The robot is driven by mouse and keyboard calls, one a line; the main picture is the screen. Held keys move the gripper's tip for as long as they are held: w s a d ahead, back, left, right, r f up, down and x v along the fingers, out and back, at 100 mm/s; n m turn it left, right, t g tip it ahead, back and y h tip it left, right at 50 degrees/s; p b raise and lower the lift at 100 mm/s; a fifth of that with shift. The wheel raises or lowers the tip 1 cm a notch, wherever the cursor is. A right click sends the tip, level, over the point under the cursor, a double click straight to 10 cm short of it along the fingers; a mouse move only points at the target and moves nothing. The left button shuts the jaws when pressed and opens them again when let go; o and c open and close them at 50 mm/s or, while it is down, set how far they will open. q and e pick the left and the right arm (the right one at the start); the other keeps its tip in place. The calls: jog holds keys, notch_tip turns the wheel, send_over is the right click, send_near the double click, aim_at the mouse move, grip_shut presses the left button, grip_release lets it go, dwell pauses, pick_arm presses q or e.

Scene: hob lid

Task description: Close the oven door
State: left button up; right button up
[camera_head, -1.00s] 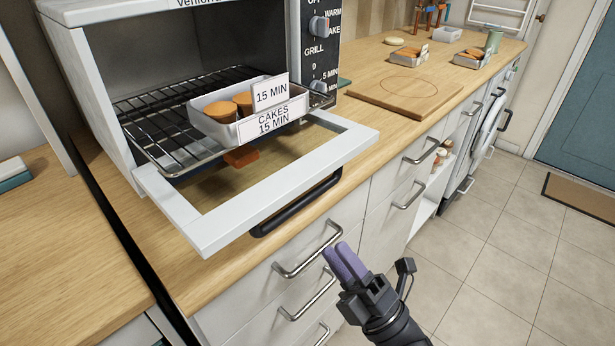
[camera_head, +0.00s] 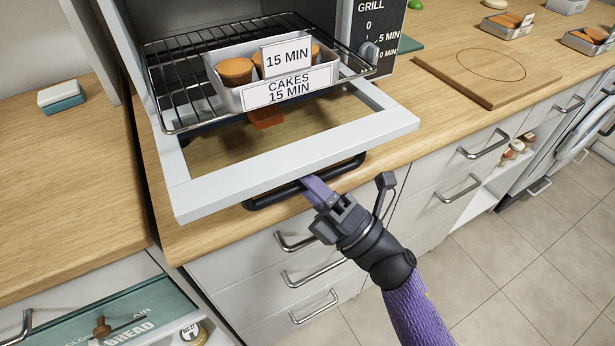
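The oven door (camera_head: 290,165), a white frame with a glass window, hangs open and lies about flat in front of the oven. Its black bar handle (camera_head: 345,168) runs along the underside of the front edge. My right gripper (camera_head: 312,186) is at the middle of the handle, its purple fingers overlapping it in the picture. Whether it grips the bar or only touches it is hidden. The oven rack (camera_head: 185,90) sticks out over the door, with a tray of cakes (camera_head: 243,98) labelled "15 MIN" on it. My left gripper is out of view.
The oven stands on a wooden worktop (camera_head: 190,238) above white drawers with metal handles. A cutting board (camera_head: 488,75) lies to the right. A small orange-brown block (camera_head: 266,119) shows beneath the rack.

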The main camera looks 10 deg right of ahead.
grip_shut()
jog(key=shift+w, duration=0.1)
dwell(1.1)
dwell(0.3)
